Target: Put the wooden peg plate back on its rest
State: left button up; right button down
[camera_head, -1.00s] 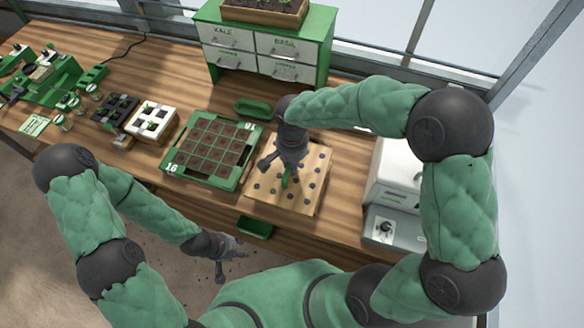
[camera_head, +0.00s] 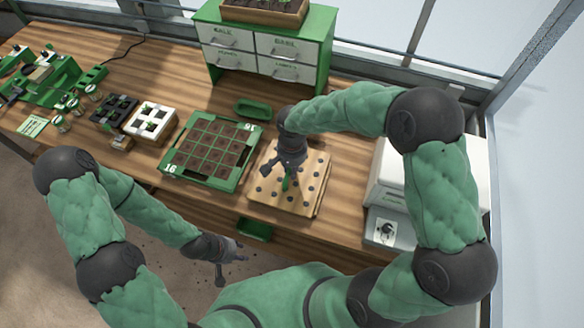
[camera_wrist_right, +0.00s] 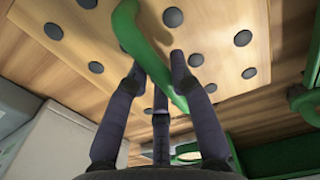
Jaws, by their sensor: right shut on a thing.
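The wooden peg plate (camera_head: 312,188) is a light board with several dark pegs and a green handle (camera_head: 286,182). It is on or just above the bench, right of the green seed tray; I cannot tell whether it touches anything. My right gripper (camera_head: 286,172) is above it, shut on the green handle. In the right wrist view the plate (camera_wrist_right: 225,60) fills the upper middle, and the fingers (camera_wrist_right: 160,75) close around the handle (camera_wrist_right: 135,35). A separate rest is not clearly visible. My left gripper (camera_head: 228,256) hangs in front of the bench, away from the plate; its fingers look apart.
The green seed tray (camera_head: 168,170) with soil cells lies left of the plate. A small green dish (camera_head: 253,108) lies behind. A white machine (camera_head: 385,165) stands to the right. A drawer cabinet (camera_head: 272,45) is at the back. Another green tray (camera_head: 254,229) shows at the front edge.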

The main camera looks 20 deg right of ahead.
jog(key=shift+f+b, duration=0.3)
jog(key=shift+f, duration=0.1)
jog(key=c, duration=1.1)
grip_release()
jog(key=shift+r+p, duration=0.45)
jog(key=shift+p, duration=0.05)
notch_tip(320, 180, up, 12)
jog(key=shift+r+p, duration=0.1)
jog(key=shift+p, duration=0.9)
